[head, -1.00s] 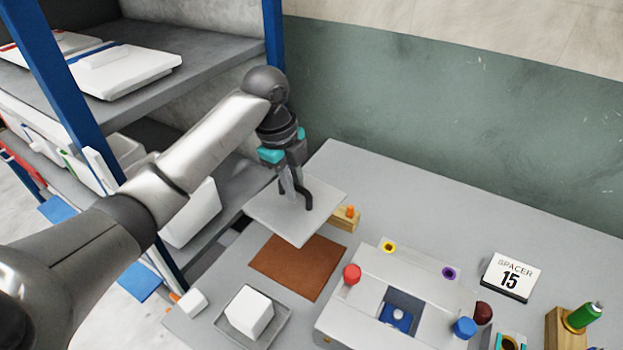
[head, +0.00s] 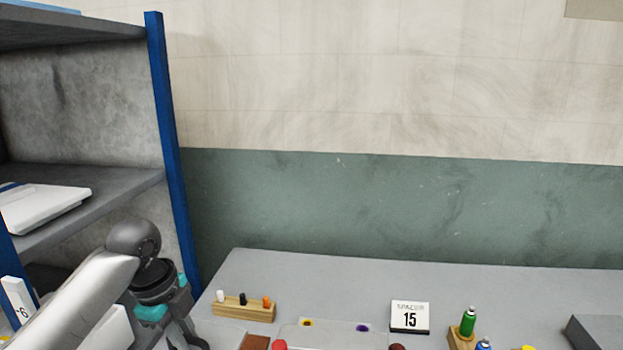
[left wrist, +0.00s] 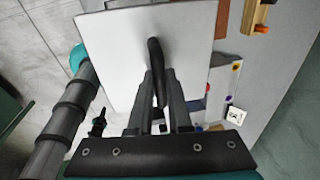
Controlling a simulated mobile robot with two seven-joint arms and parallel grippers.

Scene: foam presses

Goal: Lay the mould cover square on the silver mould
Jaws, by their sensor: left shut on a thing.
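The mould cover (left wrist: 110,60) is a flat pale plate with a black arched handle (left wrist: 155,56). My left gripper (left wrist: 160,88) is shut on that handle in the left wrist view, and the plate hangs beyond the fingers. In the left wrist view the mould is partly hidden behind the cover. My right gripper is not in view.
A wooden block (head: 245,312) with white, black and orange pegs stands at the table's left. A brown mat (head: 255,342) lies before it. A spacer sign reading 15 (head: 409,317) and a green bottle (head: 468,321) stand right. A blue-posted shelf (head: 165,140) rises left.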

